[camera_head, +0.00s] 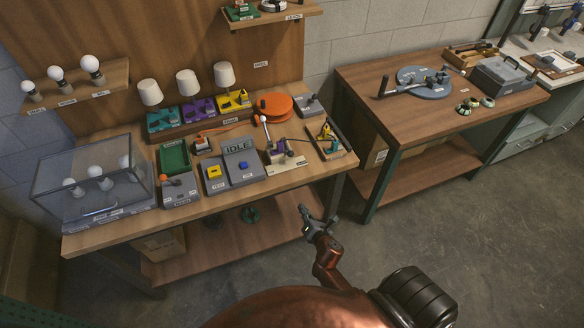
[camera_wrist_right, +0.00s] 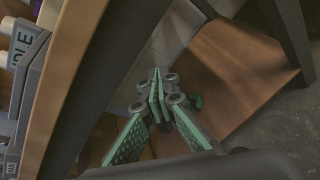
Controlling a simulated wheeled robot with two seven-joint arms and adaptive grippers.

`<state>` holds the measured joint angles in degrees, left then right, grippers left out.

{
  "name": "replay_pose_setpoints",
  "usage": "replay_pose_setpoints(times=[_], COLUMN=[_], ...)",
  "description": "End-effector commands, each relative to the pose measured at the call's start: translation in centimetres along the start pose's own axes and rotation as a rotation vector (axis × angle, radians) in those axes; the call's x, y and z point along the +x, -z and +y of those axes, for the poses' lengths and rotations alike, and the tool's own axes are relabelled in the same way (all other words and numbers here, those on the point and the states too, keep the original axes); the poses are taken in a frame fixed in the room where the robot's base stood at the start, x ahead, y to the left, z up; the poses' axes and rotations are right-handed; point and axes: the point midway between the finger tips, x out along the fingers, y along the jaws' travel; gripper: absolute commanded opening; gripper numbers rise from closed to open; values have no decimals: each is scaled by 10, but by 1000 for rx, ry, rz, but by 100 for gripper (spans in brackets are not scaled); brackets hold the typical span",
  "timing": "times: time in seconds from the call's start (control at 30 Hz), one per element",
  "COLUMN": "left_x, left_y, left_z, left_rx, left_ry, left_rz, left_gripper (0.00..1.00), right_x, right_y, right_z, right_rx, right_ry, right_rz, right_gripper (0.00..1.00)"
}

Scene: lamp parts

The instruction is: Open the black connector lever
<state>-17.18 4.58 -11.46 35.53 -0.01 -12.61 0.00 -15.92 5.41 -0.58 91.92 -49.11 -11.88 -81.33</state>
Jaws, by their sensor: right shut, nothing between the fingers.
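A small fixture (camera_head: 284,157) with dark and purple parts stands near the front right of the wooden workbench. An upright lever (camera_head: 265,126) with a pale ball end rises at its back left. I cannot tell which small dark part is the black connector lever. My right gripper (camera_head: 313,216) is in front of the bench's front edge, below the top, apart from the fixture. In the right wrist view its green-padded fingers (camera_wrist_right: 157,96) are shut and empty. The fixture is not clearly seen there. My left gripper is not in view.
The grey IDLE panel (camera_head: 240,162) stands left of the fixture, and a tool tray (camera_head: 332,141) stands right of it. The bench's lower shelf (camera_wrist_right: 235,75) lies beyond the gripper in the wrist view. A second bench (camera_head: 440,85) is at the right. The floor between is clear.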

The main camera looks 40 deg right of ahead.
Motion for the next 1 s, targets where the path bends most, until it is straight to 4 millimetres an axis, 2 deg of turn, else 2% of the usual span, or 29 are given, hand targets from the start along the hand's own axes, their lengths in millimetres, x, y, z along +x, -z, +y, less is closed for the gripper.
replay_pose_setpoints(times=[0.03, 0.1, 0.2, 0.3, 0.43, 0.77, 0.87, 1.0], left_x=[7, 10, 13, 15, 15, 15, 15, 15], left_y=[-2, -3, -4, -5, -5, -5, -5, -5], left_z=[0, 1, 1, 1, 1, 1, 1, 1], left_rx=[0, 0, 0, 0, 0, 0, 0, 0], left_ry=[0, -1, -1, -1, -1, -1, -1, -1], left_rz=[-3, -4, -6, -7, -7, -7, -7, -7], left_gripper=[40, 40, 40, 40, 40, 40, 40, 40], right_x=[-3, -10, -22, -30, -35, -34, -27, -8], right_y=[-26, -57, -89, -108, -117, -118, -119, -125], right_z=[21, 47, 74, 90, 98, 98, 100, 104], right_rx=[-112, -258, -412, -504, -552, -553, -552, -550], right_ry=[-36, -68, -90, -98, -100, -101, -101, -102], right_rz=[-58, -129, -210, -260, -285, -285, -286, -287], right_gripper=[0, 0, 0, 0, 0, 0, 0, 0])
